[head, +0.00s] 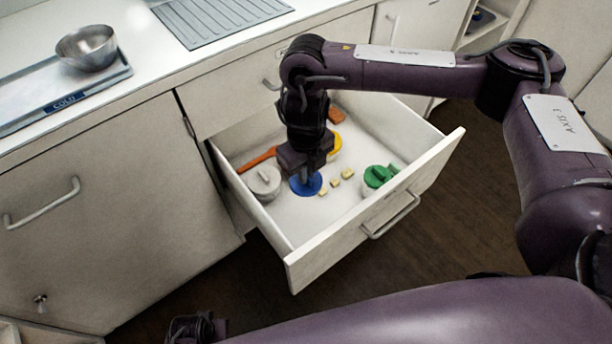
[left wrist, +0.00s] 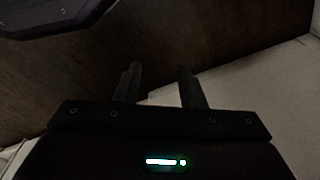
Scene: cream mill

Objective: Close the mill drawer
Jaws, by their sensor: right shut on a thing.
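The mill drawer (head: 285,250) is pulled out from the cabinet under the counter, with its front panel and bar handle (head: 390,215) facing the lower right. My right gripper (head: 307,178) reaches down into the drawer and is shut on a round blue lid-like piece (head: 306,189); its fingertips are partly hidden. My left gripper (head: 195,328) is low at the bottom edge, apart from the drawer. In the left wrist view its two fingers (left wrist: 160,88) stand apart with nothing between them.
The drawer holds a white lidded pot (head: 263,183), a green lidded piece (head: 380,178), a yellow round piece (head: 336,146), an orange strip (head: 257,160) and several small pale blocks (head: 336,182). A metal bowl (head: 87,47) stands on the counter's COLD plate (head: 60,92). Dark floor (head: 440,200) lies clear before the drawer.

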